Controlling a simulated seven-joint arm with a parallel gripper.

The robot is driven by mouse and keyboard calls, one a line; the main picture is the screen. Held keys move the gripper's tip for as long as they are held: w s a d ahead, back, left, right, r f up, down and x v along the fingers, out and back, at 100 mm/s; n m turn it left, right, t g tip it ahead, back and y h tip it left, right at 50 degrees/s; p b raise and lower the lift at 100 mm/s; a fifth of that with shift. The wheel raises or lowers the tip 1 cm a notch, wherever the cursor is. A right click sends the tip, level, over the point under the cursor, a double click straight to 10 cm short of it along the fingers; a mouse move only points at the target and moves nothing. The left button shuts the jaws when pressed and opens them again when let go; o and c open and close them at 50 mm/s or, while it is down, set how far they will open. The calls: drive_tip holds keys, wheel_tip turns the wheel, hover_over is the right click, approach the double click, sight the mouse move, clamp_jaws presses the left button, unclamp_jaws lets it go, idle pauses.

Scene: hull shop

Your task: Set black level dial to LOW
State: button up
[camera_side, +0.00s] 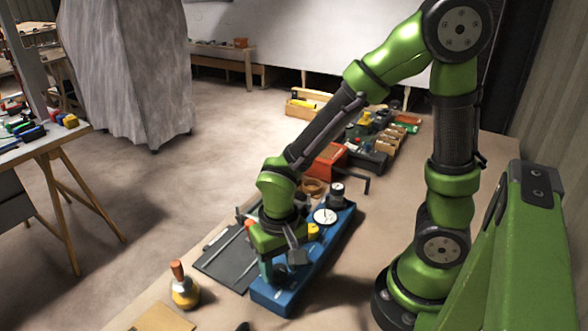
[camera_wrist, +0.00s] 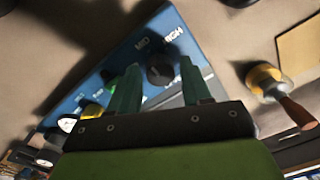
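The black level dial (camera_wrist: 160,70) is a round black knob near one end of the blue panel (camera_wrist: 185,42). In the side view my gripper (camera_side: 267,272) points down at the near end of the blue panel (camera_side: 285,297), and the arm hides the dial.
Table right of the panel is clear.

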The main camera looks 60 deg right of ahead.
sight(279, 267)
drive_tip(key=c, duration=0.8)
drive_tip(key=shift+n, duration=0.4)
drive_tip(key=n, duration=0.5)
drive_tip(key=shift+n, duration=0.4)
drive_tip(key=n, duration=0.5)
drive_tip(key=shift+n, duration=0.3)
drive_tip(key=o, duration=1.1)
drive_tip(key=shift+c, duration=0.2)
drive_tip(key=shift+r, duration=0.1)
wheel_tip(279, 267, up, 17)
drive_tip(key=shift+w+d, duration=0.15)
